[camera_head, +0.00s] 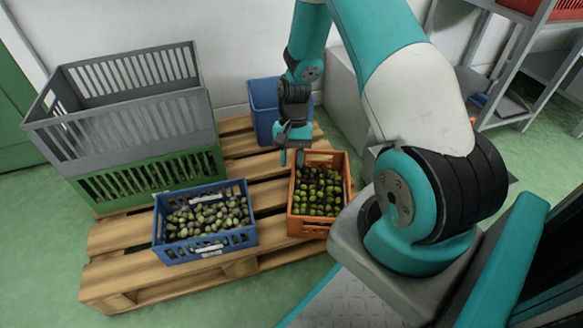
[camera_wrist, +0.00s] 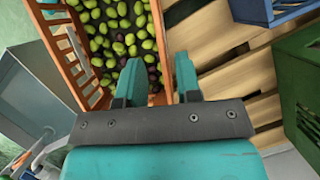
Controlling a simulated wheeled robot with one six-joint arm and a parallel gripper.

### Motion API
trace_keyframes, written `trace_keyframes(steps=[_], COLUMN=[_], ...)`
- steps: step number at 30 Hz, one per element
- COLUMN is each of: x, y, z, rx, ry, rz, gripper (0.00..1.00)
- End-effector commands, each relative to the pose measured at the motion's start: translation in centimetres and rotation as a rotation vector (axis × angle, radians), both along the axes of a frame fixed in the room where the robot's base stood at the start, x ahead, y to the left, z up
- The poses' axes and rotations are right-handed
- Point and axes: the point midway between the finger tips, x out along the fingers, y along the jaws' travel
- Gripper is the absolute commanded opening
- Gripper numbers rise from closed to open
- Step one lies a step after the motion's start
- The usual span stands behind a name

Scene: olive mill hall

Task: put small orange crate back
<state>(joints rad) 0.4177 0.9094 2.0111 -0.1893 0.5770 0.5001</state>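The small orange crate (camera_head: 318,229) stands on the wooden pallet and holds green and dark olives. My gripper (camera_head: 291,157) is at its back left corner, pointing down. In the wrist view my gripper (camera_wrist: 157,82) is open, with a gap between its two fingers. The wall of the orange crate (camera_wrist: 161,50) shows between the fingers, with the left finger on the olive side and the right finger on the pallet side. I cannot tell whether the fingertips reach below the rim or touch the wall.
A blue crate (camera_head: 208,252) of olives stands left of the orange crate on the pallet (camera_head: 125,270). A grey crate (camera_head: 135,131) sits on a green crate (camera_head: 150,178) at the back left. A blue bin (camera_head: 264,110) stands behind my gripper. Metal shelving (camera_head: 530,60) is at the right.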

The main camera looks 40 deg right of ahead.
Motion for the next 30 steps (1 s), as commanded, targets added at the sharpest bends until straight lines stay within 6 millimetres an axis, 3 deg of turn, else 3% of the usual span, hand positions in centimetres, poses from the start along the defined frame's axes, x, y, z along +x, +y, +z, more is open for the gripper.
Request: trace_keyframes(steps=[1,8,11,14,17,20,24,27,30], x=[0.3,1.0,1.5,2.3,2.1,0.4,-4.4,-8.5,-12.0], y=[-0.3,-1.0,-0.1,2.6,7.2,12.2,18.3,21.4,23.2], z=[1.6,3.7,5.4,9.0,14.3,19.6,25.5,28.4,30.1], rx=[-0.001,0.001,0.003,0.017,0.043,0.079,0.136,0.176,0.21], ry=[-0.002,-0.003,-0.028,-0.096,-0.196,-0.304,-0.449,-0.542,-0.614], rz=[0.0,0.003,0.045,0.159,0.343,0.554,0.851,1.043,1.191], gripper=[0.32,0.32,0.32,0.32,0.32,0.32,0.32,0.32,0.32])
